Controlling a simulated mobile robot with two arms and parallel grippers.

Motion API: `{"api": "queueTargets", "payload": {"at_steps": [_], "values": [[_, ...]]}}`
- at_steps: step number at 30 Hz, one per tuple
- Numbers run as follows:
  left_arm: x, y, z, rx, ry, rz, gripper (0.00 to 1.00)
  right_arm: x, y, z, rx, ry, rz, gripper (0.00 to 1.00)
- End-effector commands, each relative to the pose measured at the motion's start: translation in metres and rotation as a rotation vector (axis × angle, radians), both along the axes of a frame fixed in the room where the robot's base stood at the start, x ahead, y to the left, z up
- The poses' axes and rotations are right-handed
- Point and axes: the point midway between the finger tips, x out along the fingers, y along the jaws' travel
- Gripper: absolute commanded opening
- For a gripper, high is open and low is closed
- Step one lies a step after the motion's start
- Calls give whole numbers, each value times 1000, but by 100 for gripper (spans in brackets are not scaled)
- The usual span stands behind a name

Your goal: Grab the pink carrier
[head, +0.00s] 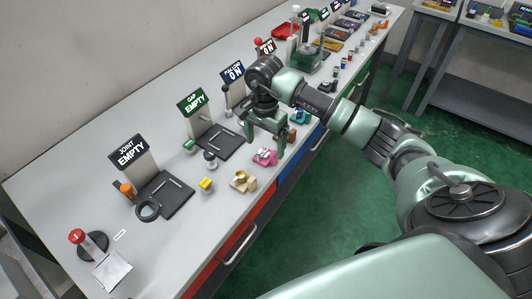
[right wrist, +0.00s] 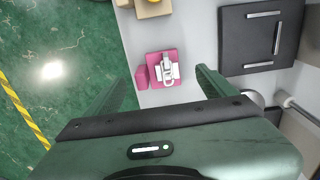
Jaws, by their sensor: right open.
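The pink carrier (head: 265,156) sits near the front edge of the grey table, with a light metal piece on top. In the right wrist view the pink carrier (right wrist: 152,75) lies between and just beyond my right gripper's fingers, apart from them. My right gripper (head: 265,142) is open and empty, above the table by the carrier; its fingers also show in the right wrist view (right wrist: 165,88). My left gripper is not in view.
A beige carrier (head: 243,182) and a yellow block (head: 205,184) stand nearby. A teal carrier (head: 299,117) is on the other side. Black stations with signs, such as GAP EMPTY (head: 195,102), line the back. Green floor lies beyond the front edge.

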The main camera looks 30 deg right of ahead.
Motion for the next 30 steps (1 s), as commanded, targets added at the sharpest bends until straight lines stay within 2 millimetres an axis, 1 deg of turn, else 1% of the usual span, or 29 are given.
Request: {"api": "queueTargets", "payload": {"at_steps": [1, 3, 7, 10, 16, 17, 18, 20, 21, 24, 30], "values": [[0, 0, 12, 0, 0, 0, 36, -4, 0, -4, 2, 7, -1, 85], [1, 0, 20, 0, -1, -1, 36, -6, -1, -15, 3, 8, -1, 85], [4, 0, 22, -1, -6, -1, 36, -4, -1, -33, 3, 2, -1, 85], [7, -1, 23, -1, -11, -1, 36, -4, -1, -39, 3, 1, -1, 85], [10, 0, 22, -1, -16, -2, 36, -4, -1, -40, 2, 0, 0, 85], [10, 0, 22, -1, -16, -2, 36, -4, -1, -40, 2, 0, 0, 77], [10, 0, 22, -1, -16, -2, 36, -4, -1, -40, 2, 0, 0, 66], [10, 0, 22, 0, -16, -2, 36, -4, -1, -40, 2, 0, 0, 49], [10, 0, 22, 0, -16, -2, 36, -4, -1, -40, 2, 0, 0, 38], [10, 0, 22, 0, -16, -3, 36, -3, -1, -39, 3, -1, 0, 13], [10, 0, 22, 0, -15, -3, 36, -3, -1, -39, 3, -1, 0, 13]]}}
